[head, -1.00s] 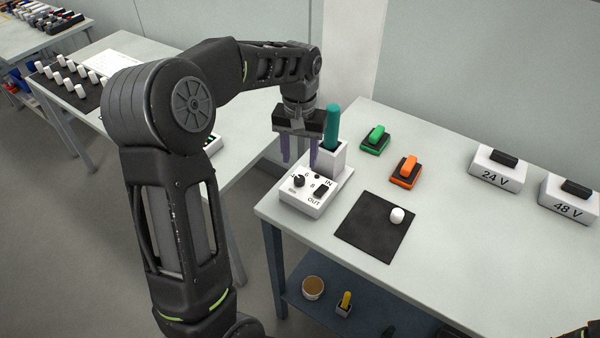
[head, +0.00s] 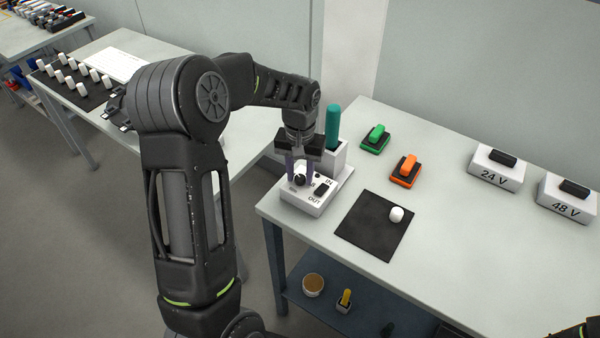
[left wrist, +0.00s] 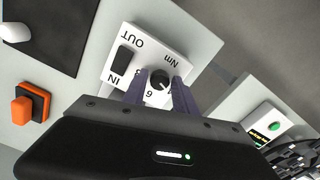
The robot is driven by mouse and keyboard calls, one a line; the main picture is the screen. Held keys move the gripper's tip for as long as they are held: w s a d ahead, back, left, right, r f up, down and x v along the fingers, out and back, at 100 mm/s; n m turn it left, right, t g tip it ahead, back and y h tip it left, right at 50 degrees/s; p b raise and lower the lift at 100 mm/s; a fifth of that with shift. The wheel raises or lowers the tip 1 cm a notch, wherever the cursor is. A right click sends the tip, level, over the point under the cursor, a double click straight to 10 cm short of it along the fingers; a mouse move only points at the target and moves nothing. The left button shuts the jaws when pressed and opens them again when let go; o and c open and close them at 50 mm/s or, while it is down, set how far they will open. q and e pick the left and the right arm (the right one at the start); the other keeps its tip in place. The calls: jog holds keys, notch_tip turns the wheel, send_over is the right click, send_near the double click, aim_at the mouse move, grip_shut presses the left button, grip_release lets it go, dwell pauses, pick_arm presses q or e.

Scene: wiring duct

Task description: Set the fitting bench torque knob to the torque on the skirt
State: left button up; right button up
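The torque knob (left wrist: 160,79) is a small black round dial with a light pointer mark. It sits on a white control box (head: 308,203) at the bench's front left corner. A 6, an 8 and "Nm" are printed around it; other marks are hidden. My left gripper (head: 300,174) points down with its two purple fingers apart, one on each side of the knob; I cannot tell whether they touch it. A teal-handled tool (head: 332,122) stands upright in a white holder (head: 337,160) behind the box. No skirt marking is readable.
A black rocker switch (left wrist: 123,60) lies between IN and OUT on the box. Green (head: 376,136) and orange (head: 405,170) blocks, a dark mat (head: 365,228) with a white cylinder (head: 396,214), and boxes marked 24 V (head: 496,174) and 48 V (head: 567,204) stand to the right.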

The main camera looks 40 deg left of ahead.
pick_arm(q)
grip_shut()
jog(key=shift+m, duration=0.4)
jog(key=shift+m+b, duration=0.45)
jog(key=shift+m, duration=0.75)
jog(key=m, duration=0.3)
jog(key=shift+m+b, duration=0.3)
jog(key=shift+b, duration=0.05)
jog(key=m, duration=0.3)
jog(key=shift+m, duration=0.3)
jog(key=shift+w+m, duration=0.1)
jog(key=shift+m, duration=1.6)
